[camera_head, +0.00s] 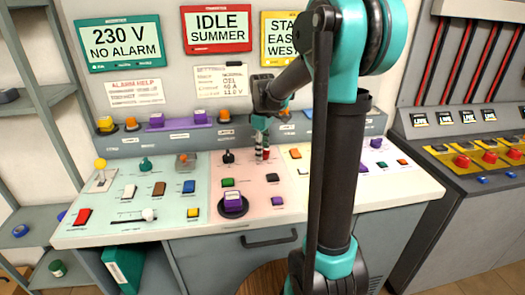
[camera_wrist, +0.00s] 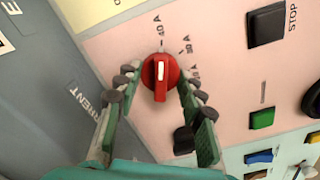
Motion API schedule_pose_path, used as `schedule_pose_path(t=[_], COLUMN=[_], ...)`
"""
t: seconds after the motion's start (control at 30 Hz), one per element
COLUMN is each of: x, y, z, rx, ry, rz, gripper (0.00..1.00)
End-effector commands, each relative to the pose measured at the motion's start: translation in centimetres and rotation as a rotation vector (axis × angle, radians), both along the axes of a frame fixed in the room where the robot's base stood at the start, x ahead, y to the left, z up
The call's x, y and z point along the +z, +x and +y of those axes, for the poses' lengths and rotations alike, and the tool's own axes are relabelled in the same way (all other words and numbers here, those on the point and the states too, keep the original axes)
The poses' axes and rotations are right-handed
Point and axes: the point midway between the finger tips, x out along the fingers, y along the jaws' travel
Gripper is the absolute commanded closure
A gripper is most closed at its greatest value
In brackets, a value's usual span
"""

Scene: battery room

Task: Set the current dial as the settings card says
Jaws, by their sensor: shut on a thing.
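The current dial (camera_wrist: 160,78) is a red round knob with a white mark, on a pink panel. In the wrist view its mark runs up and down, its upper end roughly toward the label that looks like 40 A; other labels curve to the right. My gripper (camera_wrist: 159,88) has a finger on each side of the dial, closed on it. In the head view my gripper (camera_head: 262,143) reaches down to the panel and mostly hides the dial. The settings card (camera_head: 222,79) hangs on the back wall; its small print seems to read GEL, 40 A and a voltage, partly unclear.
A black knob (camera_head: 228,156) stands left of my gripper. A purple round control (camera_head: 233,203) and green button (camera_head: 227,182) are nearer the front. In the wrist view a black STOP button (camera_wrist: 267,24) lies up right. My arm covers the panel's right part.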

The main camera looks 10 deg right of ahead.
Motion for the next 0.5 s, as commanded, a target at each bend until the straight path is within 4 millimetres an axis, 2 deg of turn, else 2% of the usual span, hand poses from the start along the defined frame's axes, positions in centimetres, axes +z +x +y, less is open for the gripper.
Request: schedule_pose_path(t=[0.3,0.33,0.5], x=[0.03,0.03,0.02], y=[0.04,0.04,0.03], z=[-0.01,-0.01,-0.02], rx=[0.002,0.002,0.001], ry=[-0.001,-0.001,0.000], rz=[-0.001,-0.001,0.000], gripper=[0.90,0.59,0.40])
